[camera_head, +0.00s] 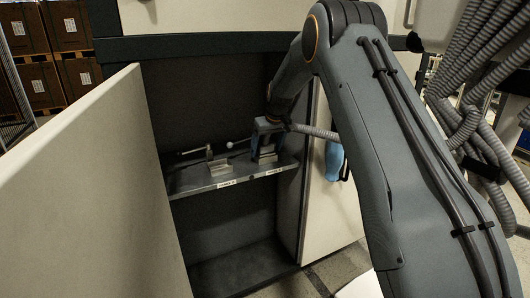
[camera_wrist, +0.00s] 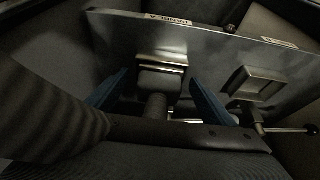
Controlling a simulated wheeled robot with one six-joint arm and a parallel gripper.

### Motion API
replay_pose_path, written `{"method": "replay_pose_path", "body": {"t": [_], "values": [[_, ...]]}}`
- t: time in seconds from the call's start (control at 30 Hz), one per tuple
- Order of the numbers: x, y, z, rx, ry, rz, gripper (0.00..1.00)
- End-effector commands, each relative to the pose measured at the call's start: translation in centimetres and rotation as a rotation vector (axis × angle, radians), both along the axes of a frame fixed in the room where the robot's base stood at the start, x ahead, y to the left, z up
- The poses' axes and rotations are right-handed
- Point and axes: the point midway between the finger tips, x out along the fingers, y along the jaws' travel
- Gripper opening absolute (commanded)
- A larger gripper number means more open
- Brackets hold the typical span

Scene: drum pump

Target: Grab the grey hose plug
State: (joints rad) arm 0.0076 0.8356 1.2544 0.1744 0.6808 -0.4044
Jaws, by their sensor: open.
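The grey hose plug is partly hidden; a ridged grey piece (camera_wrist: 156,106) that appears to be part of it stands in front of a metal holder (camera_wrist: 162,72) in the wrist view. My gripper (camera_wrist: 158,77) is open, with one blue finger on each side of this piece and holder. I cannot tell whether either finger touches. In the head view my gripper (camera_head: 266,126) is above the right part of the cabinet shelf (camera_head: 225,183). A ridged grey hose (camera_head: 315,131) runs rightward from beside it and passes behind my arm. A hose also fills the left of the wrist view (camera_wrist: 45,115).
A second metal holder (camera_wrist: 255,86) with a ball-ended rod stands beside the first; it is left on the shelf in the head view (camera_head: 218,166). The open cabinet door (camera_head: 80,190) borders the left. A blue object (camera_head: 334,161) hangs at the right door (camera_head: 330,205).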

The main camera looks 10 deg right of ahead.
Motion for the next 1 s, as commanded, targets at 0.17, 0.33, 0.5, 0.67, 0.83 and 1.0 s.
{"method": "replay_pose_path", "body": {"t": [0.17, 0.33, 0.5, 0.67, 0.83, 1.0], "values": [[0.0, 0.0, 0.0, 0.0, 0.0, 0.0, 0.78], [0.0, 0.0, 0.0, 0.0, 0.0, 0.0, 0.53], [0.0, 0.0, 0.0, 0.0, -0.001, 0.0, 0.3], [0.0, 0.0, 0.0, 0.0, -0.001, 0.0, 0.3], [0.1, 0.0, 0.5, 0.001, -0.002, 0.0, 0.3], [0.1, 0.0, 2.0, 0.0, -0.003, 0.001, 0.3]]}}
